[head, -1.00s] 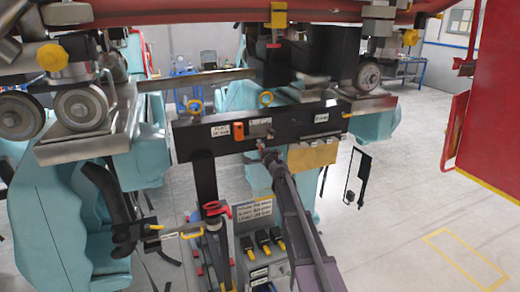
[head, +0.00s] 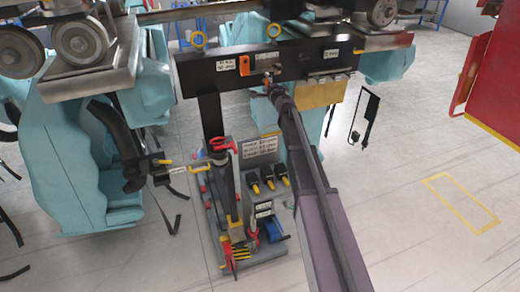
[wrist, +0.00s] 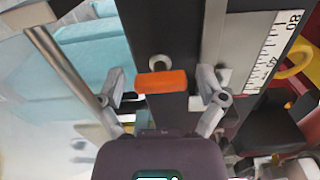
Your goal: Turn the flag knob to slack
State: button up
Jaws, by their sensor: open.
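An orange bar-shaped knob (wrist: 162,81) sits on the black beam in the wrist view, lying crosswise in the picture with a round metal fitting behind it. My gripper (wrist: 161,92) is open, with one finger on each side of the knob and a visible gap at both ends. In the head view my gripper (head: 268,88) reaches up to the front of the black beam (head: 215,82), where a small orange piece shows at its tip. A separate orange rectangle (head: 244,66) is on the beam to its left. The knob's pointer is hidden or too small to read.
A numbered scale plate (wrist: 258,52) lies right of the knob. White labels (head: 225,64) and two yellow rings are on the beam. A tool stand (head: 265,255) stands below. Teal seats (head: 65,165) are left, a red panel (head: 495,90) right.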

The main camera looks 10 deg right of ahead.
jog(key=m, duration=0.8)
jog(key=shift+r+m, duration=0.1)
jog(key=shift+m, duration=0.2)
jog(key=m, duration=0.3)
jog(key=shift+m, duration=0.3)
jog(key=m, duration=0.4)
jog(key=shift+d+m, duration=0.1)
jog(key=shift+m, duration=0.2)
jog(key=shift+s, duration=0.25)
jog(key=v, duration=1.3)
jog(key=s+a+f+n+g+y+b, duration=0.1)
jog(key=s+a+f+n+g+b, duration=0.3)
jog(key=f+n, duration=0.5)
jog(key=s+a+f+n+g+y+b, duration=0.2)
jog(key=s+a+f+n+g+b, duration=0.2)
jog(key=s+f+n, duration=0.4)
jog(key=shift+s+a+f+n+y+b, duration=0.15)
jog(key=shift+a+f+n+y+b, duration=0.25)
jog(key=shift+a+n, duration=0.4)
